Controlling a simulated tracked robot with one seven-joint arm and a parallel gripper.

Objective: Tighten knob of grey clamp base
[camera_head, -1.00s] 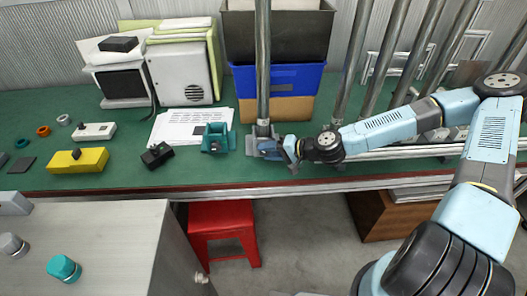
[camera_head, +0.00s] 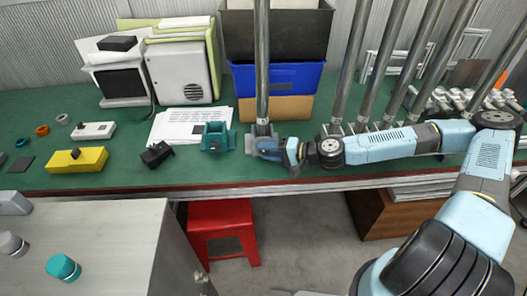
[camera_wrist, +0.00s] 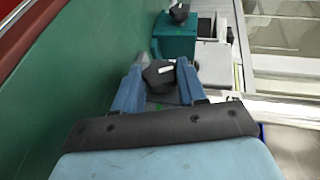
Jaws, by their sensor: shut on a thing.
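The grey clamp base (camera_head: 263,130) stands near the table's front edge, at the foot of an upright metal pole (camera_head: 262,70), partly hidden by my gripper. In the wrist view its black knob (camera_wrist: 158,74), with a white mark on top, sits between my two blue fingers. My gripper (camera_head: 264,147) is shut on this knob, and it also shows in the wrist view (camera_wrist: 158,82). Little of the grey base shows below the knob there. In the head view the knob is hidden by the gripper.
A teal clamp base (camera_head: 216,138) stands just left of the grey one. A black clamp part (camera_head: 156,155) and a yellow block (camera_head: 78,160) lie farther left. Blue and black bins (camera_head: 278,76) stand behind. Several upright poles stand to the right behind my arm.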

